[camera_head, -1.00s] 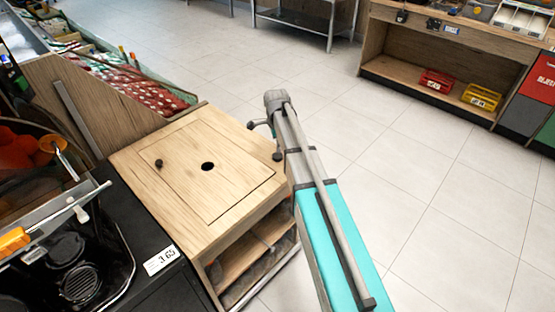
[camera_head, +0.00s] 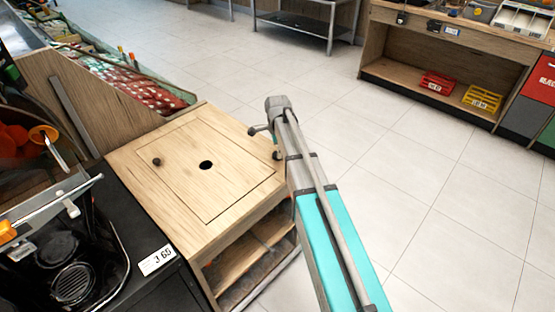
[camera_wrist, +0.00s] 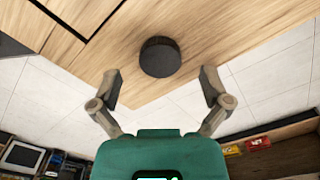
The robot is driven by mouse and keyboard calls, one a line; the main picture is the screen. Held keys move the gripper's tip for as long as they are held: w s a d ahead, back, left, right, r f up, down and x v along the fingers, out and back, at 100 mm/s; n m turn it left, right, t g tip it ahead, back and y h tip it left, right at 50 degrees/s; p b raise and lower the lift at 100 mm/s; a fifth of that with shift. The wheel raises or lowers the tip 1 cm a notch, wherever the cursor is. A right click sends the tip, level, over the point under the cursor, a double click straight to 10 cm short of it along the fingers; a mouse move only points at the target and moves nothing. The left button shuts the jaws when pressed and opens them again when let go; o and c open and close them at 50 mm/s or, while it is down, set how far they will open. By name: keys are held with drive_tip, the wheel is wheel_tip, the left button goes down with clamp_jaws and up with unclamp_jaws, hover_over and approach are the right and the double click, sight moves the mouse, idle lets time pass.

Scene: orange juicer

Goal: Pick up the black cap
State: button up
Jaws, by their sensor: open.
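The black cap (camera_wrist: 161,57) is a round dark disc on the wooden top, between the panel groove and the edge, in the wrist view. My gripper (camera_wrist: 160,86) is open, with one finger on each side just below the cap in the picture. The fingers look apart from the cap and nothing is between them. In the head view my gripper (camera_head: 266,142) is partly hidden by my arm, at the right edge of the wooden cabinet (camera_head: 240,150).
A black juicer (camera_head: 75,270) stands at left, by a price tag (camera_head: 157,260). Red (camera_head: 437,83) and yellow (camera_head: 483,99) crates sit on a far shelf. The floor at right is clear.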

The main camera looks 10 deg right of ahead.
drive_tip(key=shift+f+b, duration=0.6)
drive_tip(key=shift+f, duration=0.3)
drive_tip(key=c, duration=0.8)
